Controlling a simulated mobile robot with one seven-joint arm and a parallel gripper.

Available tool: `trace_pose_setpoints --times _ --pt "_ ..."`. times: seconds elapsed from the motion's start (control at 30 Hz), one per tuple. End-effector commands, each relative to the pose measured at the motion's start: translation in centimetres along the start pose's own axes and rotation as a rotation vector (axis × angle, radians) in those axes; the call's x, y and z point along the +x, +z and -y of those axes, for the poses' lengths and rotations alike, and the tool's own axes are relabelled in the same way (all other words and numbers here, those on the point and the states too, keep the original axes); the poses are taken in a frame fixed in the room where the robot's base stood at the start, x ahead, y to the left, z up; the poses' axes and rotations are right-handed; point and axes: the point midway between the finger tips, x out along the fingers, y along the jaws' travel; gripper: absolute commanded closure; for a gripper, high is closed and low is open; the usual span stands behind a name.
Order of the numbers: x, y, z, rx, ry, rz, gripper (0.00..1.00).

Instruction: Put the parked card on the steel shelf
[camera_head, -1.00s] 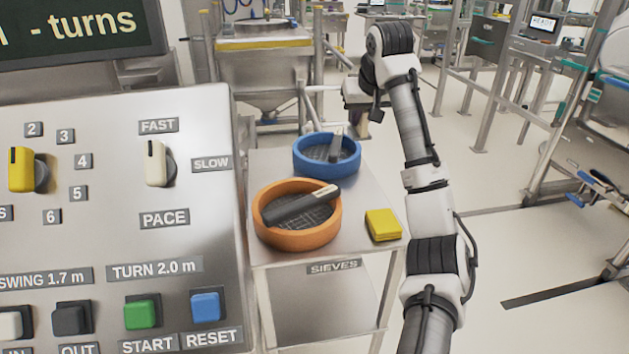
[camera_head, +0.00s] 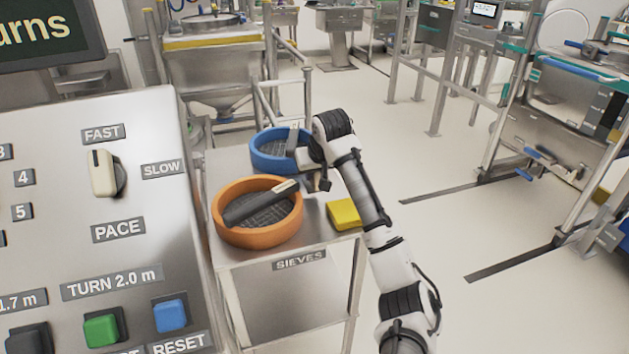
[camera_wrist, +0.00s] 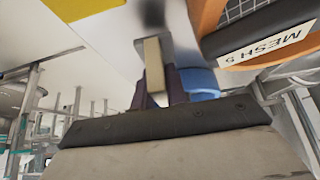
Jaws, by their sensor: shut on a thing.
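My gripper (camera_wrist: 158,92) is shut on a narrow tan piece (camera_wrist: 153,65) that points away from the palm in the wrist view. I cannot tell whether this piece is the card; most of it is hidden or seen edge-on. In the head view my gripper (camera_head: 318,182) is low over the steel stand's top, just right of the blue sieve (camera_head: 268,162). Its fingertips and load are too small to make out there. The stand has a steel top (camera_head: 315,232) with a SIEVES label, and a lower steel shelf (camera_head: 285,300). No other card is clearly visible.
A control panel (camera_head: 60,240) fills the left. The floor (camera_head: 480,200) to the right is open.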

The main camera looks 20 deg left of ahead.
Motion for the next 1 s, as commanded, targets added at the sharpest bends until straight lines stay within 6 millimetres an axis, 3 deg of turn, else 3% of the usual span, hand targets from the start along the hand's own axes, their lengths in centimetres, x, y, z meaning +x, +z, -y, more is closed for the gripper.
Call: trace_pose_setpoints --times 0.17,0.53,0.57,0.7,1.0 --pt "2.2 1.4 -0.1 0.001 0.0 0.001 1.0" --pt "2.6 1.6 0.0 0.001 -0.001 0.0 1.0" --pt "2.6 1.6 0.0 0.001 -0.001 0.0 0.82" --pt "2.6 1.6 0.0 0.001 0.0 0.0 0.64" --pt "2.4 1.5 0.0 0.0 0.001 0.0 0.64"
